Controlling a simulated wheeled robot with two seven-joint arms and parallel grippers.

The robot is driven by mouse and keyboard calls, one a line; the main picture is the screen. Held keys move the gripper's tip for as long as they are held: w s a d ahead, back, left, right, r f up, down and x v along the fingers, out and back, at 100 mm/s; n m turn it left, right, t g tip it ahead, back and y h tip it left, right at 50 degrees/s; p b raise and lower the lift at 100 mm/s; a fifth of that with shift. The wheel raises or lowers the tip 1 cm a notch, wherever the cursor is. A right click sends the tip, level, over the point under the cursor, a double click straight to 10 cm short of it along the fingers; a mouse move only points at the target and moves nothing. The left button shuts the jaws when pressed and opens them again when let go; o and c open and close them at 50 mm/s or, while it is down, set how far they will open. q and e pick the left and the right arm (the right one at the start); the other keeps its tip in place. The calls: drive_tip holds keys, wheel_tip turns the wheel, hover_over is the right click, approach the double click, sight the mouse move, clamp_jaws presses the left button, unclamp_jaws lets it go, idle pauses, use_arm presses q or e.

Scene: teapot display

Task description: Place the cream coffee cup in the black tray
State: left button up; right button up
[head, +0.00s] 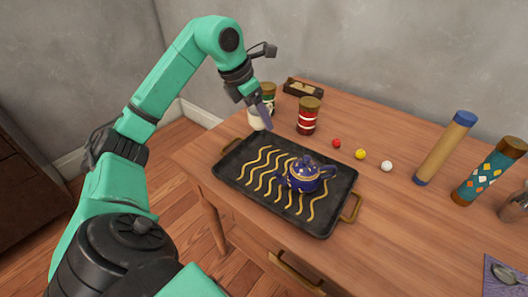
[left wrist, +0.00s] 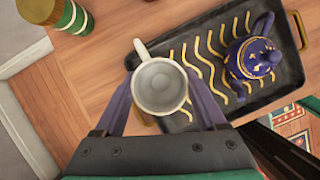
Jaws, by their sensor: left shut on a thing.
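The cream coffee cup (head: 255,119) is between the fingers of my left gripper (head: 268,106), which is shut on it. In the left wrist view the cup (left wrist: 161,86) is seen from above, empty, with its handle toward the upper left and a purple finger on each side. The black tray (head: 232,169) lies on the table, with yellow wavy lines and brass handles. A blue and gold teapot (head: 306,176) stands on the tray's right part. The cup is at the tray's far left edge; in the wrist view (left wrist: 160,60) it overlaps that edge. Its exact height is unclear. My right gripper is not visible.
Red and green striped jars (head: 308,115) (head: 268,92) stand behind the cup, near a small dark box (head: 303,88). Red, yellow and white balls (head: 361,154) lie behind the tray. A tan cylinder (head: 445,148) and a patterned jar (head: 490,172) stand right. The tray's left half is free.

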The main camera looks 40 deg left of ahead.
use_arm(q)
wheel_tip(320, 180, down, 9)
drive_tip(key=shift+r+b, duration=0.1)
drive_tip(key=shift+b, duration=1)
drive_tip(key=o, duration=1.3)
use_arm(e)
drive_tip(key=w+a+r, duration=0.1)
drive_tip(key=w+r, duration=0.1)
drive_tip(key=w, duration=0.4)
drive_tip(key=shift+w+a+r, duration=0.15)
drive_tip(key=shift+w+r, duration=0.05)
use_arm(q)
drive_tip(key=shift+r, duration=0.15)
drive_tip(key=p+v, duration=0.1)
drive_tip(key=v, duration=1)
drive_tip(key=shift+s+r, duration=0.1)
drive_tip(key=shift+r, duration=0.3)
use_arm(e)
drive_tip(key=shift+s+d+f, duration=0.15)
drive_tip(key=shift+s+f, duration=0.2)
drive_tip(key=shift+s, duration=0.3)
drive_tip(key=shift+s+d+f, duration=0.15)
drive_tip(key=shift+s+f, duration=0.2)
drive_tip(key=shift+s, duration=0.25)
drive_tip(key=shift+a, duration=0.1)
